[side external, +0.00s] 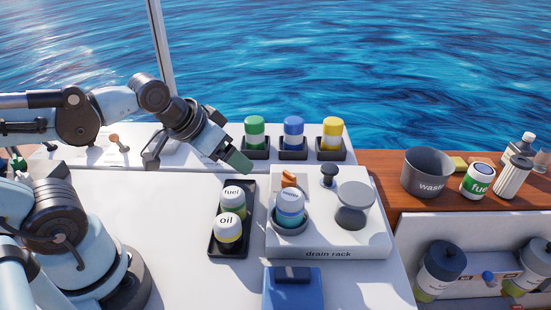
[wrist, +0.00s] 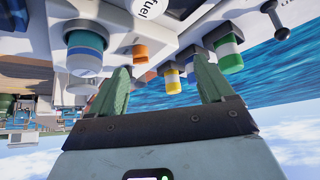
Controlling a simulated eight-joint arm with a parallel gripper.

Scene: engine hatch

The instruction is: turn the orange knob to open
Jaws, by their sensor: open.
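The orange knob (side external: 289,178) sits on the white drain rack block, at its back left corner, behind a blue-and-white container. It also shows in the wrist view (wrist: 140,53), beyond my fingertips and between their lines. My gripper (side external: 236,162) is to the left of the knob and a little above it, tilted down to the right, apart from it. In the wrist view my gripper (wrist: 160,76) has its two green fingers spread wide with nothing held between them.
The drain rack (side external: 325,253) also carries a blue-and-white container (side external: 290,207), a black knob (side external: 328,173) and a grey piece (side external: 354,197). A black tray (side external: 233,252) holds fuel and oil cans on the left. Green, blue and yellow containers (side external: 293,130) stand behind.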

